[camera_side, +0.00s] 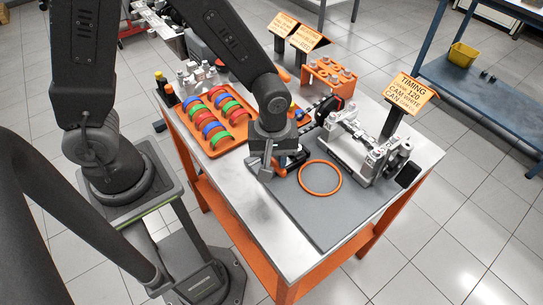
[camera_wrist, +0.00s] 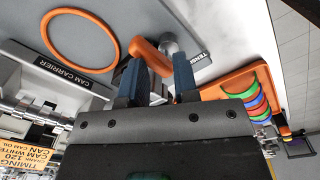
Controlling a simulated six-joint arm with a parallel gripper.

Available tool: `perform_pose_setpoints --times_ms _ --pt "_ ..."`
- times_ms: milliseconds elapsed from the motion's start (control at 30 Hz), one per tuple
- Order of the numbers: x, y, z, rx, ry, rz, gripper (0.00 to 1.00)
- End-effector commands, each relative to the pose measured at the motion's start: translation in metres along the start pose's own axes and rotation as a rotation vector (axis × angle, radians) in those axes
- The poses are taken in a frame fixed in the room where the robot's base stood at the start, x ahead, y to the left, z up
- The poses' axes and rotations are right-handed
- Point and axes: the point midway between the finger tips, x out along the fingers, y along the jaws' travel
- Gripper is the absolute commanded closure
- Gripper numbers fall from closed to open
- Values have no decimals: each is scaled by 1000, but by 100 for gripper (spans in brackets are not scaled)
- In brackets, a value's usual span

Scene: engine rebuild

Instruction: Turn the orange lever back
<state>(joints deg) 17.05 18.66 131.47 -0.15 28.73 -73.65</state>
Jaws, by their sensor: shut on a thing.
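The orange lever (camera_wrist: 147,53) shows in the wrist view beside a round silver post and a label reading "TENSI", the rest hidden. My gripper (camera_wrist: 159,65) has its two blue-grey fingers on either side of the lever's end and is shut on it. In the side view my gripper (camera_side: 271,168) points down at the front left of the grey mat. Only a small orange part of the lever (camera_side: 279,170) shows there, beside the fingers. The contact itself is partly hidden by the fingers.
An orange ring (camera_side: 320,177) lies on the grey mat (camera_side: 315,215) just right of my gripper. The cam carrier (camera_side: 365,147) stands behind it. An orange rack (camera_side: 217,122) of coloured rings is at the back left. The mat's front is clear.

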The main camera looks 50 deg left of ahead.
Motion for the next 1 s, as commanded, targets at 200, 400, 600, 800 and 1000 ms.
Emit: perform_pose_setpoints --times_ms 200,400,600,800,1000 --pt "18 -7 -1 -50 -3 -25 97" --pt "18 -7 -1 -54 -3 -25 97" --pt "18 -7 -1 -54 -3 -25 70" --pt "16 -7 -1 -54 -2 -24 57" --pt "-5 -6 -1 -54 0 -16 57"
